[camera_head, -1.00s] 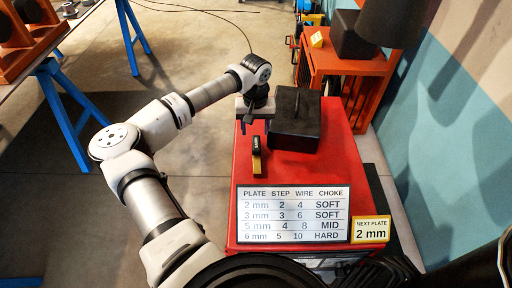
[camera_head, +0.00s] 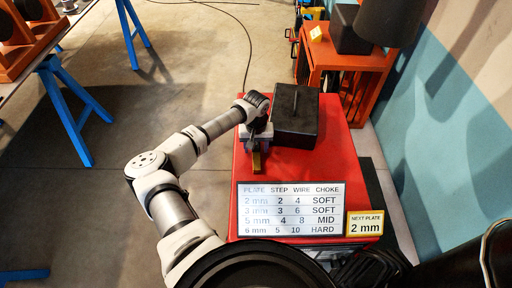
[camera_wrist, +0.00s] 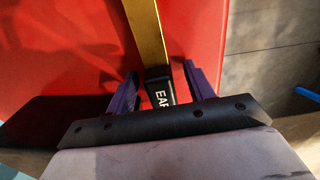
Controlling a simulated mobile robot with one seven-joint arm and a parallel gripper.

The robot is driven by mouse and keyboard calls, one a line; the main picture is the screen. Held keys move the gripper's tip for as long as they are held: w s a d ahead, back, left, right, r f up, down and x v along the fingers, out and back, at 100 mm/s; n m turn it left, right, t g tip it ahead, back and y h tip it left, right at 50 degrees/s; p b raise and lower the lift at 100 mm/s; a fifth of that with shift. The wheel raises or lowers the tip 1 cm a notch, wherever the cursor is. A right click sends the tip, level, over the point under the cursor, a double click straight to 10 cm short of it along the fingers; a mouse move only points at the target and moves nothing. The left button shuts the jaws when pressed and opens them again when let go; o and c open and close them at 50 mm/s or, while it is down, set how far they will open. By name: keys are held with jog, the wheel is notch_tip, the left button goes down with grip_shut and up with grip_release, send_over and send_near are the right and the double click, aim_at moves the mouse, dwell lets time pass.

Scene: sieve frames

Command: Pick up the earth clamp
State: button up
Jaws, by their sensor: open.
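The earth clamp (camera_head: 257,163) lies on the red top of a cabinet (camera_head: 320,165), with its brass-yellow end toward the sign. In the wrist view its black body (camera_wrist: 158,88), with white letters starting "EAR", sits between my two purple fingers, and its long brass bar (camera_wrist: 147,35) runs up out of the picture. My gripper (camera_wrist: 161,72) is open, with a gap showing between the right finger and the clamp. In the head view my gripper (camera_head: 257,143) is over the clamp's black part and hides it.
A black box (camera_head: 295,115) stands on the red top close to the right of my gripper. A white sign board (camera_head: 290,209) and a yellow "next plate" sign (camera_head: 365,223) stand at the near edge. An orange cabinet (camera_head: 345,75) is behind. Red surface right of the clamp is clear.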

jog(key=shift+c, duration=0.3)
grip_shut()
jog(key=shift+r, duration=0.2)
